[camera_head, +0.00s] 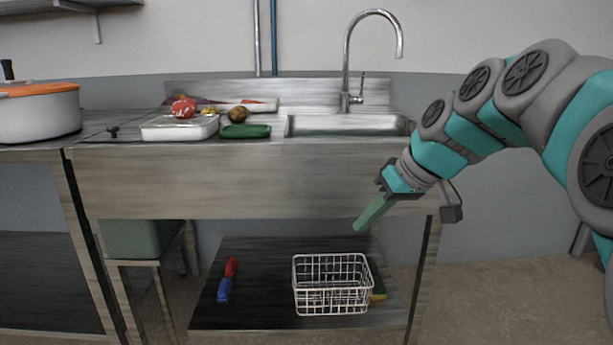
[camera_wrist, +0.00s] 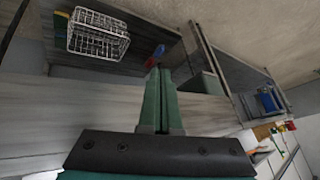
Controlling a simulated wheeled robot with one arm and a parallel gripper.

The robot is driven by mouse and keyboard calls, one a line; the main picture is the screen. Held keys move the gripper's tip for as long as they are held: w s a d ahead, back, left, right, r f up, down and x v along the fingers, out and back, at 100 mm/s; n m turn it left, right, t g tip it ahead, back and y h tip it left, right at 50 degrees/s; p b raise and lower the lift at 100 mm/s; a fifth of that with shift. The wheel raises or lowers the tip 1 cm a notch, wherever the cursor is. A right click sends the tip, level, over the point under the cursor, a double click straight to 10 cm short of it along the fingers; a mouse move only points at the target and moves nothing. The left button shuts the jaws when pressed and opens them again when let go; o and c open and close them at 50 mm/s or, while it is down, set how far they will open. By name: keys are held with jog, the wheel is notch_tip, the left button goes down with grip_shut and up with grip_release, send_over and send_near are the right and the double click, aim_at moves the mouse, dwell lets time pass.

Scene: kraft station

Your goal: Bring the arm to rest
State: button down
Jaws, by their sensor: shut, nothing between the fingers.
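My gripper (camera_head: 371,217) is at the end of my teal and grey arm, which reaches in from the right in the head view. It hangs in front of the sink counter's front panel (camera_head: 230,182), pointing down and to the left. In the wrist view my gripper (camera_wrist: 158,78) shows its two green fingers pressed together with nothing between them. A white wire basket (camera_head: 333,284) stands on the lower shelf, below the fingertips and apart from them. The basket also shows in the wrist view (camera_wrist: 98,36).
A red and blue object (camera_head: 227,280) lies on the lower shelf (camera_head: 260,305). A white pot (camera_head: 40,115) stands at left. Open floor lies at lower right.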

jog(key=s+d+f+m+g+h, duration=0.2)
jog(key=s+f+g, duration=0.1)
jog(key=s+f, duration=0.8)
jog(key=s+d+f+m+g+h, duration=0.2)
jog(key=s+f, duration=1)
jog(key=s, duration=0.8)
jog(key=shift+s+d+f+m+g+h+p, duration=0.2)
jog(key=shift+f+m+g+h+p, duration=0.1)
jog(key=shift+m+g+h, duration=0.35)
jog(key=shift+w, duration=0.1)
